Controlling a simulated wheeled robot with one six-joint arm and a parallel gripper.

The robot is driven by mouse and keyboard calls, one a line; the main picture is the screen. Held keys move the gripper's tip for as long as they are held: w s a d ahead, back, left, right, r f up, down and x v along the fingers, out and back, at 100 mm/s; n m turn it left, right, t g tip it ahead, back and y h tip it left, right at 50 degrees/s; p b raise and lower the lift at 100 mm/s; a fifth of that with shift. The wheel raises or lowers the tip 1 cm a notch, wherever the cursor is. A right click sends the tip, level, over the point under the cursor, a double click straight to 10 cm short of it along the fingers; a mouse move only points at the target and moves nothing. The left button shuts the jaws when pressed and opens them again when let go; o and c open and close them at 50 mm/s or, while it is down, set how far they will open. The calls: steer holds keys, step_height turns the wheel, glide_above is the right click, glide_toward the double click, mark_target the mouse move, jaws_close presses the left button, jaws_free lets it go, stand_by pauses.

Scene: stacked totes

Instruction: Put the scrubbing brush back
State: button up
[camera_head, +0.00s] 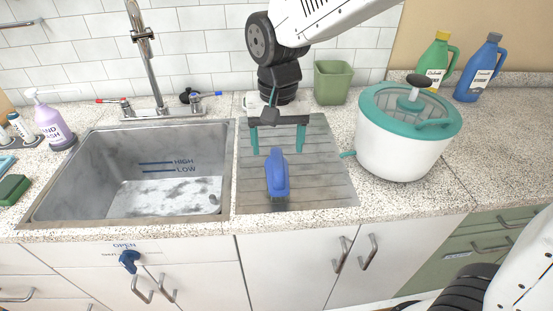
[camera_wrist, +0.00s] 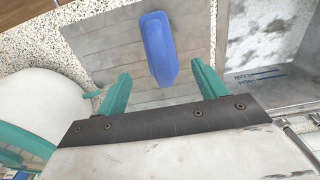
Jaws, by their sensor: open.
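The blue scrubbing brush (camera_head: 277,176) lies on the grey drainboard (camera_head: 315,185) right of the sink. It also shows in the wrist view (camera_wrist: 158,48), between and beyond my fingertips. My gripper (camera_head: 278,145) has two teal fingers spread apart, just behind the brush in the head view. In the wrist view the open gripper (camera_wrist: 160,85) holds nothing, and the brush's near end reaches toward the gap between the fingers. I cannot tell whether the fingers touch the board. A green cup-like container (camera_head: 332,82) stands at the back of the counter, behind the drainboard.
A white tub with a teal lid (camera_head: 400,140) stands close right of the drainboard. The steel sink (camera_head: 75,165) with a tall faucet (camera_head: 145,50) is at left. Bottles (camera_head: 480,70) stand at the back right. Soap and a sponge (camera_head: 13,189) are at far left.

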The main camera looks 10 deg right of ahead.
step_height(320, 180, up, 4)
steer(key=shift+r, duration=0.25)
steer(key=shift+d+r, duration=0.1)
steer(key=shift+d, duration=0.2)
steer(key=s+d+r+t, duration=0.1)
steer(key=s+d, duration=1.8)
steer(key=d, duration=0.1)
steer(key=shift+r, duration=0.4)
